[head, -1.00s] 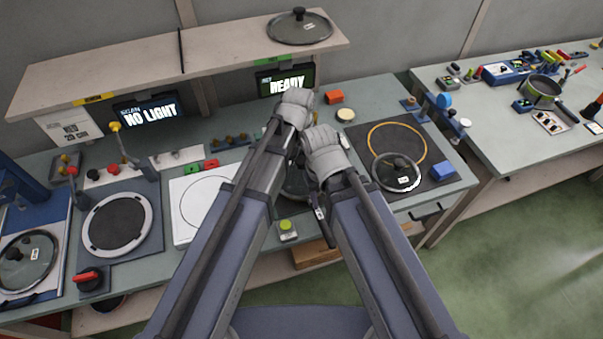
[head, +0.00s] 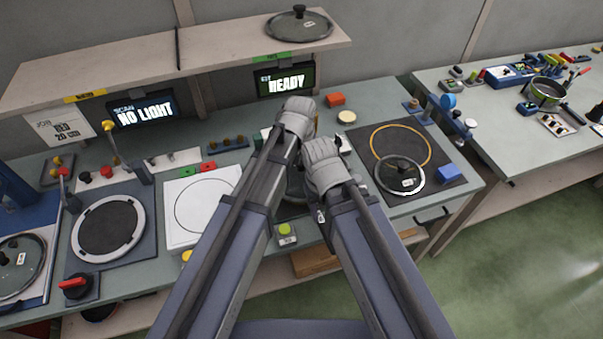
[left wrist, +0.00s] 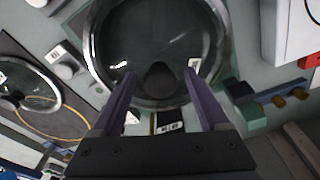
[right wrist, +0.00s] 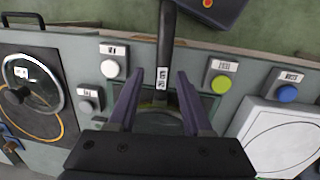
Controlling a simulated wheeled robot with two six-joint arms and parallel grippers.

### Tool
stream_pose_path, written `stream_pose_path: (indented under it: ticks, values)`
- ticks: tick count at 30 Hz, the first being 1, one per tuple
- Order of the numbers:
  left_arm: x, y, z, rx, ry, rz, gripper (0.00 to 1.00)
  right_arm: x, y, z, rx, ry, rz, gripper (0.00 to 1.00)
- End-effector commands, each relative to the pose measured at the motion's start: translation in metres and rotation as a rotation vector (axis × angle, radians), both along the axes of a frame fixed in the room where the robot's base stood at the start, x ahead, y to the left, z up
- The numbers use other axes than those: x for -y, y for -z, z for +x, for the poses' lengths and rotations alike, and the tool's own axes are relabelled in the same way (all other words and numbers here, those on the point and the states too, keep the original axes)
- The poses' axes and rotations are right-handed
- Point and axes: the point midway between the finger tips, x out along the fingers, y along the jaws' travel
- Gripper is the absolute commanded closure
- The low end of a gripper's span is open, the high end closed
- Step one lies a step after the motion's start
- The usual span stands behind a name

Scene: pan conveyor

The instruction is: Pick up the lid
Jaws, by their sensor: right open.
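A clear glass lid (left wrist: 110,45) with a metal rim and a dark knob (left wrist: 160,76) lies under my left gripper in the left wrist view. My left gripper (left wrist: 160,84) is open, its fingers on either side of the knob; I cannot tell whether they touch it. In the head view my arms mostly cover this lid. My right gripper (right wrist: 157,78) is open above a dark pan handle (right wrist: 166,40), which appears between its fingers in the right wrist view; contact is unclear.
Other glass lids lie on the shelf (head: 299,25), on the dark right mat (head: 402,174) and at the far left (head: 20,262). A green button (head: 286,230) stands near the front edge.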

Motion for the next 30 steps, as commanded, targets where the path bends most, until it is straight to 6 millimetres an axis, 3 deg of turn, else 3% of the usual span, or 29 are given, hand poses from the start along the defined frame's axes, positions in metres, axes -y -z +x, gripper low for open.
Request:
stream_pose_path:
  ticks: [2, 20, 30]
  values:
    - [0.0, 0.0, -0.0001, 0.0, 0.0, 0.0, 0.33, 0.0, 0.0, 0.0, 0.0, 0.0, 0.0, 0.5]
    - [0.0, 0.0, -0.0001, 0.0, 0.0, 0.0, 1.0, 0.0, 0.0001, 0.0, 0.0, 0.0, 0.0, 0.5]
    - [0.0, 0.0001, -0.0002, 0.0, 0.0, 0.0, 1.0, 0.0, 0.0001, 0.0, 0.0, 0.0, 0.0, 0.5]
